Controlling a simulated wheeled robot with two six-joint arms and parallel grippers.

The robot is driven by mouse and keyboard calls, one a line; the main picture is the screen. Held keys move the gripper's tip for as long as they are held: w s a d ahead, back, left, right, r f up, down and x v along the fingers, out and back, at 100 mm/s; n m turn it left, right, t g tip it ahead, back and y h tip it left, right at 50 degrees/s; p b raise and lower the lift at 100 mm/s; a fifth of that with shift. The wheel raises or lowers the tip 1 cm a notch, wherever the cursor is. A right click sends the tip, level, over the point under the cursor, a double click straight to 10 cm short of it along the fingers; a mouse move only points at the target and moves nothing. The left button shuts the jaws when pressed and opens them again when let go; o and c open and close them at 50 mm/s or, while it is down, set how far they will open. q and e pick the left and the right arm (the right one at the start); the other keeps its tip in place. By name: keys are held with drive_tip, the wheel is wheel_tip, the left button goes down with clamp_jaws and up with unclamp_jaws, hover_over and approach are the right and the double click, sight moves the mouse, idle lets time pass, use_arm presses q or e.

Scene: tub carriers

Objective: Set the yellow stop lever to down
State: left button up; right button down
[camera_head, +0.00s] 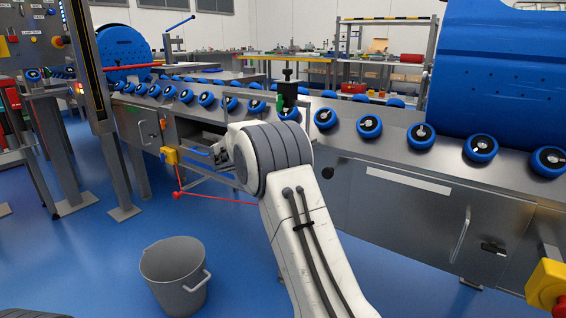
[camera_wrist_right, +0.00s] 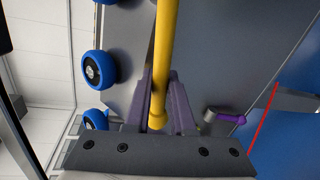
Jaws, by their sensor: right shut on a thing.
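The yellow stop lever (camera_wrist_right: 163,45) shows in the right wrist view as a long yellow bar running from the top edge down between the fingers. Its lower end has a thicker collar. My right gripper (camera_wrist_right: 160,85) is shut on the lever, with a purple-grey finger on each side. In the head view my white right arm reaches to the conveyor's front, and its gripper (camera_head: 222,156) is mostly hidden behind the wrist. I cannot make out the lever there or tell whether it points up or down. My left gripper is in neither view.
A conveyor (camera_head: 395,150) with blue rollers (camera_head: 369,126) runs across the head view. A yellow switch box (camera_head: 169,155) with a red cord (camera_head: 215,198) hangs left of the gripper. A grey bucket (camera_head: 172,270) stands on open blue floor. A big blue drum (camera_head: 500,80) is at right.

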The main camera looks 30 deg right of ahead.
drive_tip(key=shift+w+a+r+m+b, duration=0.1)
drive_tip(key=shift+r+m+b, duration=0.4)
drive_tip(key=shift+m+b, duration=0.25)
drive_tip(key=shift+r+t, duration=0.3)
drive_tip(key=shift+r, duration=0.1)
drive_tip(key=c, duration=0.8)
unclamp_jaws()
drive_tip(key=shift+o, duration=0.2)
drive_tip(key=p+v, duration=0.2)
drive_tip(key=v, duration=0.8)
drive_tip(key=shift+a+r, duration=0.15)
